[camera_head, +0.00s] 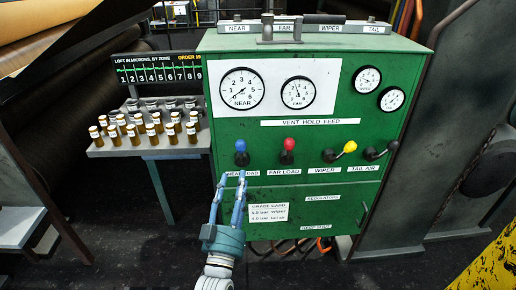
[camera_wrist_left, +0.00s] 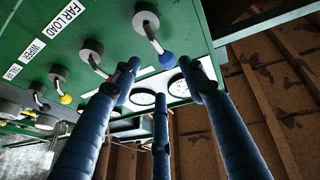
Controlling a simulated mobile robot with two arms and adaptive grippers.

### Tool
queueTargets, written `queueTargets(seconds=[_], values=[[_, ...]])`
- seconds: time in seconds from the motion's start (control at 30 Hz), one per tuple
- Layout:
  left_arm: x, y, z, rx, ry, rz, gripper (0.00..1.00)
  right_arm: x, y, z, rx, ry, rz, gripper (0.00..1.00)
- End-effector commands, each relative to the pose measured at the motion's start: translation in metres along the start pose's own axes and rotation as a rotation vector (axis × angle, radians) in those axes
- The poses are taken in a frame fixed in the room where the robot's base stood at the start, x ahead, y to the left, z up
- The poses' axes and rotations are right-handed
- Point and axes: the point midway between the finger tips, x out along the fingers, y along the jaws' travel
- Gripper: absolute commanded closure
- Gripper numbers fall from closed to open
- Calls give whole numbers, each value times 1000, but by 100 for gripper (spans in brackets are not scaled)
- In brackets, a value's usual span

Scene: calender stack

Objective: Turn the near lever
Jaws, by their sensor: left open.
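The near lever has a blue knob (camera_head: 241,146) and sits leftmost in the lever row on the green cabinet (camera_head: 300,220). Its label is partly covered by my fingers. In the left wrist view the blue knob (camera_wrist_left: 167,61) hangs on a bent metal arm from a round grey hub. My left gripper (camera_head: 232,178) is open and empty, just below the knob in the head view. In the left wrist view the fingertips (camera_wrist_left: 160,75) are spread, with the knob showing between them; I cannot tell whether any finger touches it. My right gripper is not in view.
To the right are the red far lever (camera_head: 288,144), yellow wiper lever (camera_head: 349,147) and black tail air lever (camera_head: 393,146). Gauges (camera_head: 241,89) sit above. A side shelf (camera_head: 150,149) holds several amber bottles. A yellow surface (camera_head: 495,265) fills the lower right corner.

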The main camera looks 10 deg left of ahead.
Motion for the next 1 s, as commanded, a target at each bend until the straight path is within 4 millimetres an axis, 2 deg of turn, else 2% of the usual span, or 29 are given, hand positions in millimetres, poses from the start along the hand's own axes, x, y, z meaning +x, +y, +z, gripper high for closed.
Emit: queueTargets(seconds=[0.1,0.27,0.4,0.63,0.8,1.0], values=[[8,-4,-15,1,32,-11,57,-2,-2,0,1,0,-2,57],[31,-4,-17,1,33,-11,57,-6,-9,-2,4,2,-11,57],[58,-4,-18,1,32,-10,57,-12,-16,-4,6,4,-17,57],[96,-4,-16,0,29,-10,57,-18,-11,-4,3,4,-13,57],[109,-4,-15,0,27,-10,57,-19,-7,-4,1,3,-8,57],[112,-4,-15,0,26,-10,57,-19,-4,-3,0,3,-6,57]])
